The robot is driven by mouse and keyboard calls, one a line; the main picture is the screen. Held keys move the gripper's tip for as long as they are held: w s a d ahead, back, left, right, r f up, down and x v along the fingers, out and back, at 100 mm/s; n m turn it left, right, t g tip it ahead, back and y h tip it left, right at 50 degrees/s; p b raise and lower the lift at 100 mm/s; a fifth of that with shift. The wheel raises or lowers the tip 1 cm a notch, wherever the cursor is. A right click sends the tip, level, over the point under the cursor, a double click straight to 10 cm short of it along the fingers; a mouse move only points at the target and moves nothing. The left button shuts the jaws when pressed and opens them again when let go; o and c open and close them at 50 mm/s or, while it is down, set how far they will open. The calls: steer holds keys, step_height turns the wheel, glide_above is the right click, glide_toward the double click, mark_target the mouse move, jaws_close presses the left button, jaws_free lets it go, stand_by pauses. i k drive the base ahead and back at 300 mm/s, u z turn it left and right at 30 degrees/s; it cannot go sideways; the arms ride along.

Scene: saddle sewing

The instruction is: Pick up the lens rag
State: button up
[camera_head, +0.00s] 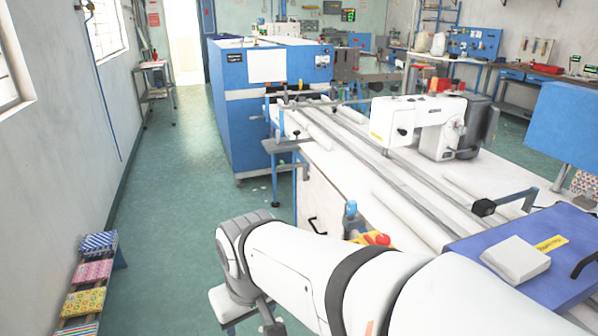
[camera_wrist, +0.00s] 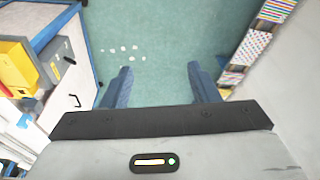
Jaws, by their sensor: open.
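I cannot pick out the lens rag with certainty in either view. A pale, flat, cushion-like piece (camera_head: 515,258) lies on the blue surface (camera_head: 470,243) at the right of the head view, and I cannot tell whether it is the rag. My gripper (camera_wrist: 160,70) is open in the wrist view, its two blue-grey fingers apart with only green floor between and beyond them. In the head view my arm reaches left past the table's near end, and its fingers are hard to make out.
The long white table (camera_head: 340,165) carries rails and a white sewing machine (camera_head: 420,125). A blue cabinet (camera_head: 250,105) stands behind it. A rack of patterned cloths (camera_head: 88,270) stands by the left wall. Small white scraps (camera_wrist: 125,50) lie on the floor. The left aisle is clear.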

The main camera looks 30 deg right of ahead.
mark_target(513, 259)
steer(key=z, duration=2.65)
steer(key=k, duration=0.5)
steer(key=u, duration=1.3)
steer(key=i, duration=1.05)
